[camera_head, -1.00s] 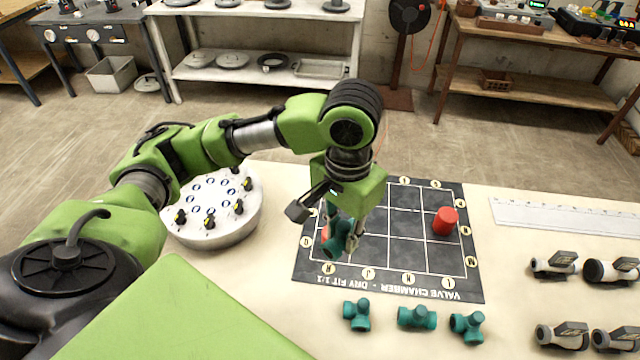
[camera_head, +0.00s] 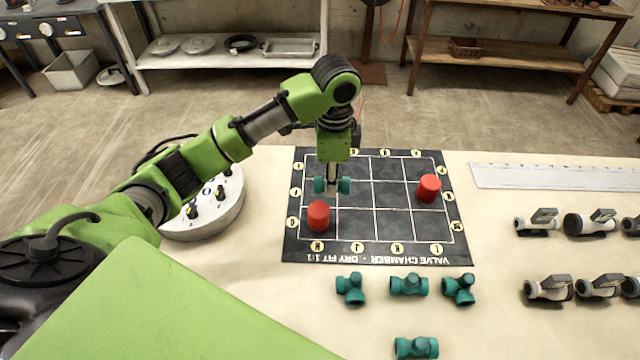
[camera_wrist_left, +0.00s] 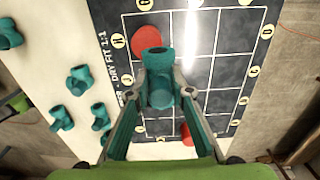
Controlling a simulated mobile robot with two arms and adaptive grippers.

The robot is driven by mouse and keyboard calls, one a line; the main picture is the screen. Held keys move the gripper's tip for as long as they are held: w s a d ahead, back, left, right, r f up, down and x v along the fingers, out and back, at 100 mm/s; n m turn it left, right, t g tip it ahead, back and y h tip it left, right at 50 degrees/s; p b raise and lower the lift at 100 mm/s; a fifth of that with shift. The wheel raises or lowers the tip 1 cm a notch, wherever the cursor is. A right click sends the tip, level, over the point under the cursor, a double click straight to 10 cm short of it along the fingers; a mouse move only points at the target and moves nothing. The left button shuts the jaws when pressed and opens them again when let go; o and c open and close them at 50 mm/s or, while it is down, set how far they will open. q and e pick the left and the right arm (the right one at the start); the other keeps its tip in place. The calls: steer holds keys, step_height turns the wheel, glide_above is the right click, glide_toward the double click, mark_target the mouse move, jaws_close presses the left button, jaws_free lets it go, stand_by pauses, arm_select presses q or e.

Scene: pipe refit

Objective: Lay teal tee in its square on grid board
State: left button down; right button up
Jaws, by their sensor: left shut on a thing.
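A teal tee (camera_head: 343,186) is held in my left gripper (camera_head: 333,188) over the grid board (camera_head: 390,255). Whether the tee touches the board is hard to tell. A second red cylinder (camera_head: 428,188) stands in the right column. My right gripper is not in view.
Several other teal tees, such as one (camera_head: 408,285), lie in front of the board. Grey valves (camera_head: 537,222) lie to the right below a ruler (camera_head: 560,176). A round dial drum (camera_head: 215,210) stands left of the board, under my left arm.

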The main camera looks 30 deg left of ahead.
arm_select(q)
steer(key=w+a+f, duration=0.1)
steer(key=a+f, duration=0.1)
steer(key=w+a+f, duration=0.1)
steer(key=w+f, duration=0.1)
steer(key=w+a+f+p, duration=0.1)
steer(key=w+a+f, duration=0.1)
steer(key=f, duration=0.1)
steer(key=shift+w+a, duration=0.2)
steer(key=shift+a, duration=0.15)
steer(key=shift+w+a+f, duration=0.1)
steer(key=shift+f, duration=1.55)
steer(key=c, duration=1.8)
jaws_free()
steer(key=shift+f, duration=0.15)
step_height(320, 180, up, 12)
steer(key=shift+r+b, duration=0.2)
steer(key=shift+b, duration=0.3)
